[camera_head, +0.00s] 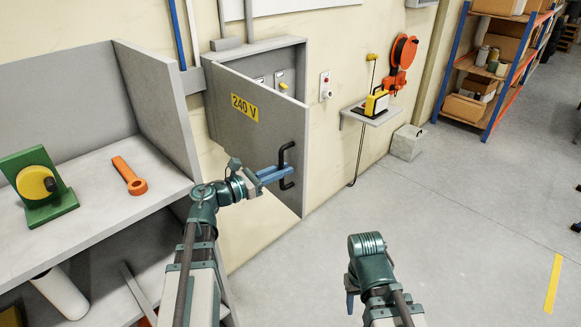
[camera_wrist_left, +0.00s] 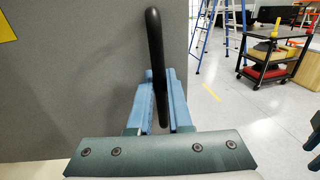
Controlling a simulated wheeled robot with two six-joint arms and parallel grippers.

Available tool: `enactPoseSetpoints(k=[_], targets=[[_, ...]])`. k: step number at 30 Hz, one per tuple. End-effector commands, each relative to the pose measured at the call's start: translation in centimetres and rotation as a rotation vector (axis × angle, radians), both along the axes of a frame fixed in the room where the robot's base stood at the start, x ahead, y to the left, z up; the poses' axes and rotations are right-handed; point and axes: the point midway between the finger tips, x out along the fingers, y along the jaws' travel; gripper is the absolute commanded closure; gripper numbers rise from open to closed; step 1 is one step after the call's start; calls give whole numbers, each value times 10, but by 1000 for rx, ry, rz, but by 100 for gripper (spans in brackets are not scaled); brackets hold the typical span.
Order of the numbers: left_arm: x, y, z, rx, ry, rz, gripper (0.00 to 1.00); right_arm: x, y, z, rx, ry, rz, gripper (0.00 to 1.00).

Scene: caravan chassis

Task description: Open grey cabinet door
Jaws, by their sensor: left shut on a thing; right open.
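The grey cabinet door (camera_head: 255,125) bears a yellow "240 V" label and stands partly open, swung out from the wall cabinet (camera_head: 285,55). Its black handle (camera_head: 287,165) is near the free edge. My left gripper (camera_head: 274,174) is shut on the handle; in the left wrist view the handle (camera_wrist_left: 155,60) runs between the blue fingers (camera_wrist_left: 158,105). Inside the cabinet, small switches (camera_head: 283,86) show above the door's top edge; the rest of the inside is hidden. My right gripper (camera_head: 350,303) is low in front, away from the cabinet, holding nothing visible; its fingers are mostly hidden.
A small wall shelf (camera_head: 372,116) holds a yellow device (camera_head: 377,102). The floor (camera_head: 450,190) on the right is clear.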

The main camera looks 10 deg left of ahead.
Motion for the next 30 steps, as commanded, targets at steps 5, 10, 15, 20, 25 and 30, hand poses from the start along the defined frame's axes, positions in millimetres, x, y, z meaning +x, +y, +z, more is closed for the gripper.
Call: enactPoseSetpoints(k=[5,10,15,20,25,30], targets=[[-4,5,1,-3,0,2,100,0,0,0,0,0,0,50],[-5,6,1,-2,-1,2,100,0,0,0,0,0,0,50],[-4,6,0,-2,-1,2,100,0,0,0,0,0,0,50],[-4,6,0,-1,0,2,65,0,0,0,0,0,0,50],[-4,6,0,-1,0,2,53,0,0,0,0,0,0,50],[-5,6,0,0,0,2,53,0,0,0,0,0,0,50]])
